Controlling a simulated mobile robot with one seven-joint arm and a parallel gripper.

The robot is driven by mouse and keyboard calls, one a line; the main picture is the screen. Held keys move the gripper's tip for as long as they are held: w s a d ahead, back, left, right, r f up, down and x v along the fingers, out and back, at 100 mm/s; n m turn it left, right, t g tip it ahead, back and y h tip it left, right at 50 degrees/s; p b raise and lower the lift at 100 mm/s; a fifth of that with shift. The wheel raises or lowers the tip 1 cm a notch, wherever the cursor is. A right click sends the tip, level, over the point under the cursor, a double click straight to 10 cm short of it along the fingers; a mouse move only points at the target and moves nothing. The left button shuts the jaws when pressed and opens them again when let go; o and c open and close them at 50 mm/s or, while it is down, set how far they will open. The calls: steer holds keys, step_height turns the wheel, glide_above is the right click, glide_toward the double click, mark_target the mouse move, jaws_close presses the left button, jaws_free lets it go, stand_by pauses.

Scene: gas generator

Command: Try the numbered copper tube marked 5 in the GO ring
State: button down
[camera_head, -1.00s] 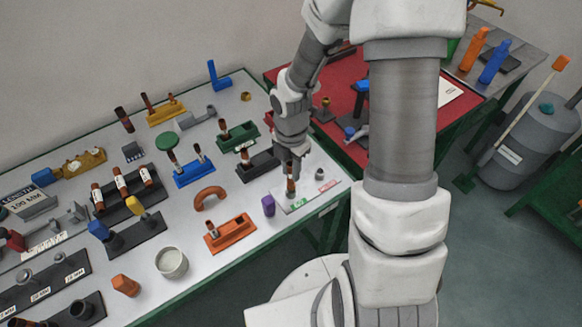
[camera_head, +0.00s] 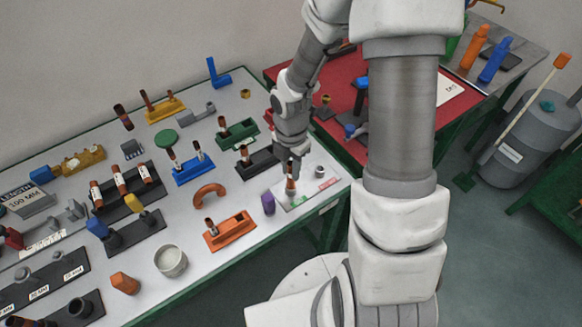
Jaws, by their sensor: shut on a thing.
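My gripper (camera_head: 292,168) points down at the right end of the white table and is shut on a copper tube (camera_head: 290,186). The tube stands about upright over the left part of a small white gauge plate (camera_head: 307,190), just behind its green label (camera_head: 297,201). The ring under the tube is not clearly visible, so I cannot tell whether the tube end is inside it. A second small grey ring (camera_head: 320,172) is on the same plate, behind a pink label (camera_head: 328,184). The number on the held tube is too small to read.
An orange fixture (camera_head: 230,232) and a purple block (camera_head: 268,204) stand left of the plate. A dark rack (camera_head: 130,192) holds several copper tubes. The table's front edge is near the plate.

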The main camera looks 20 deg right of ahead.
steer(key=shift+r, duration=0.1)
stand_by(0.3)
steer(key=shift+r+p, duration=0.55)
steer(key=shift+p, duration=0.15)
steer(key=shift+f, duration=0.15)
stand_by(1.2)
steer(key=shift+f, duration=0.5)
steer(key=shift+r, duration=0.15)
stand_by(0.3)
steer(key=shift+r+p, duration=0.5)
steer(key=shift+p, duration=0.1)
